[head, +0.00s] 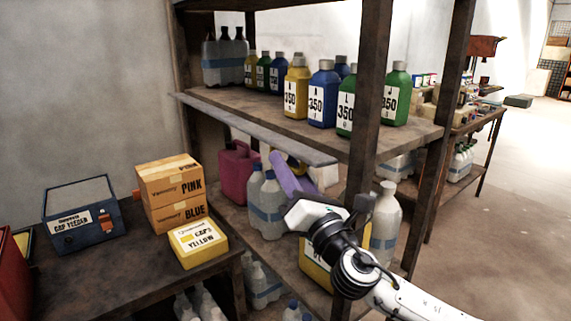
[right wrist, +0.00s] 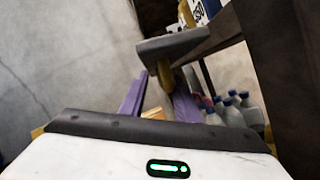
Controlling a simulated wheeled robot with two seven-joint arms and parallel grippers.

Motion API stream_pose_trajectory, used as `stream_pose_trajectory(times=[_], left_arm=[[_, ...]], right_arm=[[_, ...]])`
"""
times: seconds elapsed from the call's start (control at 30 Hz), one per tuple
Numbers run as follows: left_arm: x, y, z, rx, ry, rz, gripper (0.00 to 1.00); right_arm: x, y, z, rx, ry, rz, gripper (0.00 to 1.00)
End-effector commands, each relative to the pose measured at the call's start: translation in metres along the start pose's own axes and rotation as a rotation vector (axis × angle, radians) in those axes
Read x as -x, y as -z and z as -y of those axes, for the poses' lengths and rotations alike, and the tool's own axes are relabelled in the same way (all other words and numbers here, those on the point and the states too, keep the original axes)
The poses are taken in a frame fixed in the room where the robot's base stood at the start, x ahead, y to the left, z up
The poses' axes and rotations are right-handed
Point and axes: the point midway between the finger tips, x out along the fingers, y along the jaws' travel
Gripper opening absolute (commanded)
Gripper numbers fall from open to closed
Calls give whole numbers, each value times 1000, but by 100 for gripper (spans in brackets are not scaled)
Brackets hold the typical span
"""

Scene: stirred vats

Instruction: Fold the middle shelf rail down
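The middle shelf rail (head: 250,128) is a long grey bar along the front edge of the middle shelf (head: 268,104). It lies about level with the shelf, its right end near a front post. My right gripper (head: 284,172), with purple fingers, is just below the rail's right end. In the right wrist view the fingers (right wrist: 158,98) stand apart, and the end of the rail (right wrist: 172,46) shows above and beyond them. I see nothing gripped; whether a finger touches the rail is unclear. My left gripper is not in view.
Yellow, blue and green bottles (head: 322,94) stand on the middle shelf behind the rail. Below are a magenta jug (head: 238,172), clear bottles (head: 266,205) and a white bottle (head: 385,222) near my right arm. Boxes (head: 170,190) stand on the left table.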

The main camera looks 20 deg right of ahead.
Motion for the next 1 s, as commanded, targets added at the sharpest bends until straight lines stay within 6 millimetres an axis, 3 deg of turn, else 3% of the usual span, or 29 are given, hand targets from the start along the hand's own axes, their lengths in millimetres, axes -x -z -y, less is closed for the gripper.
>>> stream_pose_trajectory(times=[0.2, 0.4, 0.83, 0.87, 0.9, 1.0], left_arm=[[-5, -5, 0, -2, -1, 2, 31], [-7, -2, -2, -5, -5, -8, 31], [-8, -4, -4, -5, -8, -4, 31], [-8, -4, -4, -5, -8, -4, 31], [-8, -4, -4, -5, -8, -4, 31], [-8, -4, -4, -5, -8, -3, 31]], right_arm=[[46, 3, 2, 2, 0, -4, 30], [78, 2, 2, 2, 0, -2, 30], [89, 0, 1, 2, 1, 0, 30], [89, 0, 1, 1, 1, -1, 24], [89, 2, 2, -7, 5, -5, 18], [96, 21, 14, -105, 46, -47, 18]])
